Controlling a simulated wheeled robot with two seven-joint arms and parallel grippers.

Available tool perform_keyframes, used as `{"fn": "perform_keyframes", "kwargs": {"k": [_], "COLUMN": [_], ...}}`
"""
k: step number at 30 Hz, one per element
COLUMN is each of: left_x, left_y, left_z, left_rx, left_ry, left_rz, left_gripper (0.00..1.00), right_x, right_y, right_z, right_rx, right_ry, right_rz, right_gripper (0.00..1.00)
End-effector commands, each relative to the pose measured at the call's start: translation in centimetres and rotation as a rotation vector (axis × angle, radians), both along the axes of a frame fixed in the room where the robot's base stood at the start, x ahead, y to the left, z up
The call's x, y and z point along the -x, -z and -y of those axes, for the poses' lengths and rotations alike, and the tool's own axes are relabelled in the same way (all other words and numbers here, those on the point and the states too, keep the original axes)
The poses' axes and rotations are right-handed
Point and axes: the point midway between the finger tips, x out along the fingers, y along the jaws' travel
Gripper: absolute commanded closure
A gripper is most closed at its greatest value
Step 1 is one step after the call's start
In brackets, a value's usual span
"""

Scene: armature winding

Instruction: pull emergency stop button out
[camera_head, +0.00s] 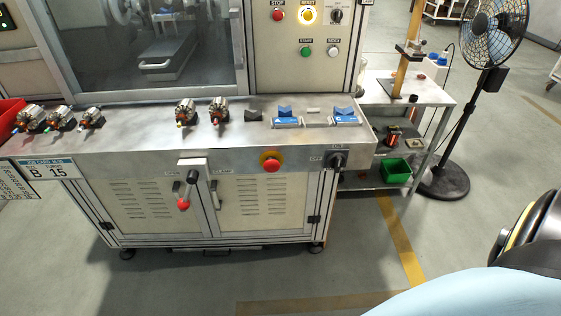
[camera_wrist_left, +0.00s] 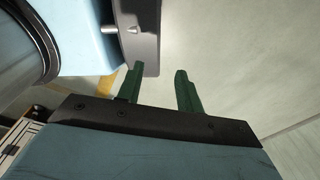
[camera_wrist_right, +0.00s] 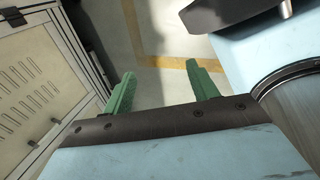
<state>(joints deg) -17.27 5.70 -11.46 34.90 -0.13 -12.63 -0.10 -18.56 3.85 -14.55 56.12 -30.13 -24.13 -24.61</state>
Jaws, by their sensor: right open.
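The emergency stop button (camera_head: 271,165) is a red mushroom head on a yellow-orange ring, on the front panel of the machine below the bench edge. No gripper is near it in the head view; only part of my right arm shows at the lower right. My left gripper (camera_wrist_left: 160,88) has its two green fingers apart with nothing between them, over bare floor. My right gripper (camera_wrist_right: 160,88) is open and empty above the floor, with the cabinet's louvred door to its left. The button does not show in either wrist view.
A black rotary switch (camera_head: 336,160) sits right of the button. A red-knobbed lever (camera_head: 184,203) hangs on the cabinet front. Several armatures (camera_head: 186,111) and blue blocks (camera_head: 287,121) stand on the bench. A side table (camera_head: 425,95) and fan (camera_head: 490,35) stand right. Floor in front is clear.

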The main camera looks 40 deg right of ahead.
Motion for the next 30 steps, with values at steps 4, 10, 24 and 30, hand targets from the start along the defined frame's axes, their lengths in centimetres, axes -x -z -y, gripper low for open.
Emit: {"fn": "perform_keyframes", "kwargs": {"k": [4,10,24,30], "left_x": [0.0,-0.4,-0.8,-0.7], "left_y": [-2.5,-4.9,-7.0,-7.3], "left_z": [0.4,1.2,2.1,1.8], "left_rx": [0.005,0.017,0.028,0.024], "left_ry": [-0.002,-0.006,-0.011,-0.010], "left_rz": [0.000,0.009,0.016,0.013], "left_gripper": [0.64,0.64,0.64,0.64], "right_x": [-8.1,-16.8,-20.6,-23.3], "right_y": [-9.3,-25.1,-45.7,-45.7], "right_z": [-1.5,-2.0,-1.0,0.6], "right_rx": [0.327,0.926,1.654,1.656], "right_ry": [-0.448,-0.817,-0.850,-0.848], "right_rz": [0.150,0.286,0.219,0.221], "right_gripper": [0.41,0.41,0.41,0.41]}}
